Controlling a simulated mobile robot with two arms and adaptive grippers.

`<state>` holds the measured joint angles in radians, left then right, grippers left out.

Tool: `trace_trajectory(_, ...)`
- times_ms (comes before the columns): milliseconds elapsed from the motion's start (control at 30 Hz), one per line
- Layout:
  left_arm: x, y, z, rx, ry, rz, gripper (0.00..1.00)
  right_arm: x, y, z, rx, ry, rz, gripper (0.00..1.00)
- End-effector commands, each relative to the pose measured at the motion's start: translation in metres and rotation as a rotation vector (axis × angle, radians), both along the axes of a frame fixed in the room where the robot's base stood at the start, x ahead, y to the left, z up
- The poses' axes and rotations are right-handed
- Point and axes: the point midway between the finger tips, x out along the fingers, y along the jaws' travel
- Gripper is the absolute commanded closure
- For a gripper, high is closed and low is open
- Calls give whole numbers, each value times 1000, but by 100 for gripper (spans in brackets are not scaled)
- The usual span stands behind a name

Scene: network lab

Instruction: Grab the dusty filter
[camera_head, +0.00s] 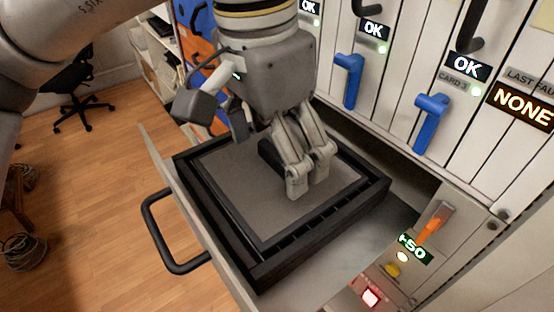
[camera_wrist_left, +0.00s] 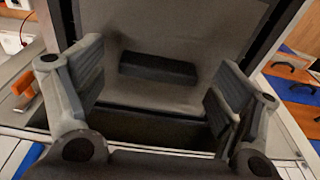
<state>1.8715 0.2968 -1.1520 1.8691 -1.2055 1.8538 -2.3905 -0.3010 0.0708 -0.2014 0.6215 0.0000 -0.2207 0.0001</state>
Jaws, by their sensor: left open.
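The dusty filter (camera_head: 235,185) is a flat grey panel in a black frame, lying in a pulled-out drawer. A short black block, likely its grip (camera_wrist_left: 158,68), stands on the panel; in the head view it shows partly behind my fingers. My left gripper (camera_head: 308,182) is over the panel, pointing down. In the left wrist view its two fingers (camera_wrist_left: 155,98) are spread wide, with nothing between the pads, and the black block lies beyond them. Whether the fingertips touch the panel, I cannot tell. My right gripper is not in view.
The drawer's front has a black handle (camera_head: 160,235) and stands open over the wooden floor. The cabinet carries blue levers (camera_head: 431,120), status displays and an orange switch (camera_head: 432,229) close to the drawer's right side. An office chair (camera_head: 75,90) stands far off at left.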

Motion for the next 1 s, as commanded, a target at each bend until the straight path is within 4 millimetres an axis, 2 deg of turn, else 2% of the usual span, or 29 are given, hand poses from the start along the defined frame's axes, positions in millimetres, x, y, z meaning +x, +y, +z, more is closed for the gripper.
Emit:
trace_trajectory(133, 0, 0, 0, 0, 0, 0, 12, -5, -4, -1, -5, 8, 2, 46)
trace_trajectory(533, 0, 0, 0, 1, -1, 0, 63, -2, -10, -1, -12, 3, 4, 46)
trace_trajectory(833, 0, 0, 3, 0, -1, 1, 63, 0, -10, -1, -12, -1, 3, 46)
trace_trajectory(1000, 1, -1, 17, -2, -4, 2, 63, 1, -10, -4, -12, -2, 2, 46)
